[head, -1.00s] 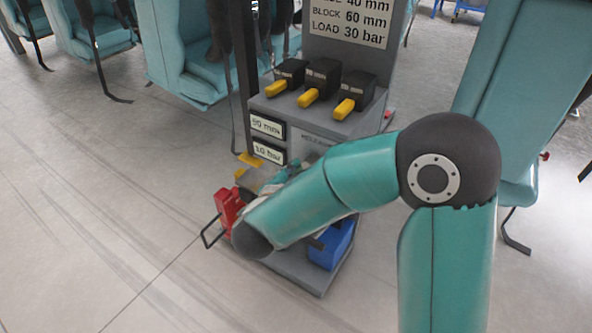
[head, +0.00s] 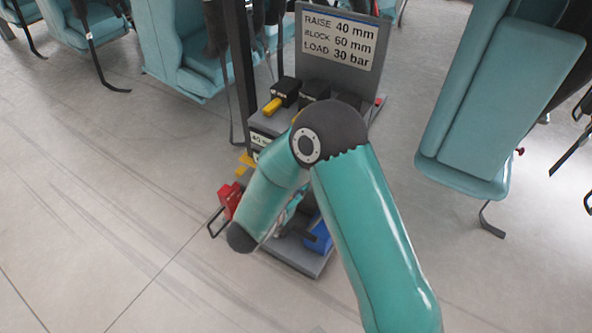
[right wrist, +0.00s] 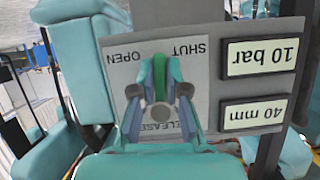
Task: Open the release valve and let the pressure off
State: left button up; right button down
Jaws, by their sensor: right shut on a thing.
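The release valve's green handle (right wrist: 159,78) shows in the right wrist view on a pale plate (right wrist: 207,82) marked OPEN, SHUT and RELEASE, which appears upside down. The handle's end lies between the words OPEN and SHUT, a little nearer SHUT. My right gripper (right wrist: 160,92) is shut on the handle, one finger on each side. Beside the plate, a lower display (right wrist: 253,114) reads 40 mm and an upper display (right wrist: 260,57) reads 10 bar. In the head view my right arm hides the valve and gripper. My left gripper is not in view.
The grey stand carries a sign (head: 338,38) reading RAISE 40 mm, BLOCK 60 mm, LOAD 30 bar. A yellow lever (head: 272,106) shows below it. A red jack-like part (head: 229,199) and a blue box (head: 318,238) sit low. Teal seats (head: 490,100) flank the stand; floor at left is clear.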

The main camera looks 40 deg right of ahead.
jog(key=shift+s+d+r+n+g+h+p, duration=0.3)
jog(key=shift+n+g+p, duration=0.35)
jog(key=shift+n+p, duration=0.8)
jog(key=shift+s+a+r+n+g+h+p, duration=0.1)
jog(key=shift+s+n+g+h+p, duration=0.65)
jog(key=shift+p, duration=1.25)
jog(key=shift+s+d+r+n+g+h+p, duration=0.15)
jog(key=shift+n+g+p, duration=0.35)
jog(key=shift+n+p, duration=1)
jog(key=shift+w, duration=0.15)
jog(key=c, duration=1.3)
grip_release()
jog(key=shift+o, duration=0.6)
jog(key=v, duration=1.2)
